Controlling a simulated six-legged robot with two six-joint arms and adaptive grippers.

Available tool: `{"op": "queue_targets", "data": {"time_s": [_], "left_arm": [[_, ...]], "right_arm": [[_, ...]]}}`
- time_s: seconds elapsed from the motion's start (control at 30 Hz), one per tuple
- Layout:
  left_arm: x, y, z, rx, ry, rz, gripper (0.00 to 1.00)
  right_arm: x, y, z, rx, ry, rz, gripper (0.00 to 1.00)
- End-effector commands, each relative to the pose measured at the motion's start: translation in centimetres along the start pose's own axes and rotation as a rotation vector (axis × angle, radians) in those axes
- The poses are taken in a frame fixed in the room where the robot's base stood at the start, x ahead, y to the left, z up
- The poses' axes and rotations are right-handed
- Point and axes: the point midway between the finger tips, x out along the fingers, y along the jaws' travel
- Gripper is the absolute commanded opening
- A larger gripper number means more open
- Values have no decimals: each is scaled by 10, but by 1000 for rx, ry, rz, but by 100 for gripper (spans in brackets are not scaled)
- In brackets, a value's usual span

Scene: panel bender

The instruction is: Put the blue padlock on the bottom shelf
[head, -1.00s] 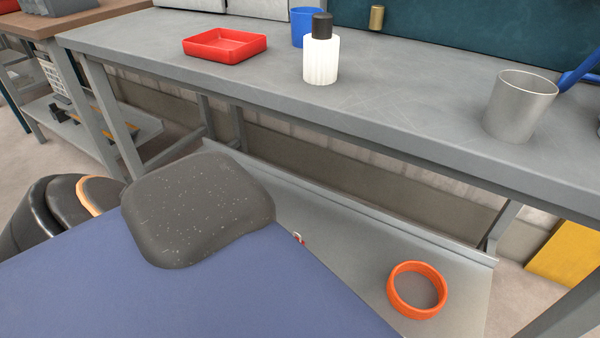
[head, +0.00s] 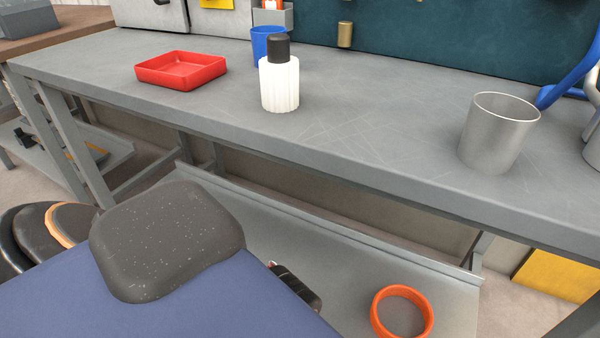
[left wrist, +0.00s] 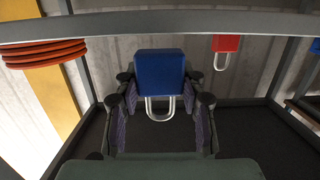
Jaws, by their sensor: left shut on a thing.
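The blue padlock (left wrist: 160,72) is between the fingers of my left gripper (left wrist: 160,92) in the left wrist view, which appears upside down. My left gripper is shut on its body, and the metal shackle points down in the picture. The bottom shelf (head: 350,262) is the grey metal tray under the workbench in the head view; its edge (left wrist: 180,24) crosses the top of the left wrist view. The padlock appears near that edge; I cannot tell whether it touches. In the head view my body hides the padlock. My right gripper is not in view.
An orange ring (head: 376,312) lies on the bottom shelf; a red padlock (left wrist: 226,42) is also there, left of the ring in the head view. Shelf between them looks clear. The workbench (head: 350,130) above carries a red tray (head: 180,70), white bottle (head: 279,85) and metal cup (head: 497,135).

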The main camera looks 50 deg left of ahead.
Motion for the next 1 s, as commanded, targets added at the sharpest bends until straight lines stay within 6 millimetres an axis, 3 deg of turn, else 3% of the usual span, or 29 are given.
{"op": "queue_targets", "data": {"time_s": [0.2, 0.4, 0.67, 0.93, 1.0], "left_arm": [[53, -1, -6, -1, 4, -2, 7], [91, 0, -13, 0, 3, -1, 7], [110, 0, -16, 0, 1, 0, 7], [153, 0, -22, -1, 4, 0, 7], [149, 0, -15, 0, -2, 1, 7]], "right_arm": [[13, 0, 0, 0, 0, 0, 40], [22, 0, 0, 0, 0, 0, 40], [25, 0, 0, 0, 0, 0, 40], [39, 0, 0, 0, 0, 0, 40], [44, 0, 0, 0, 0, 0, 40]]}}
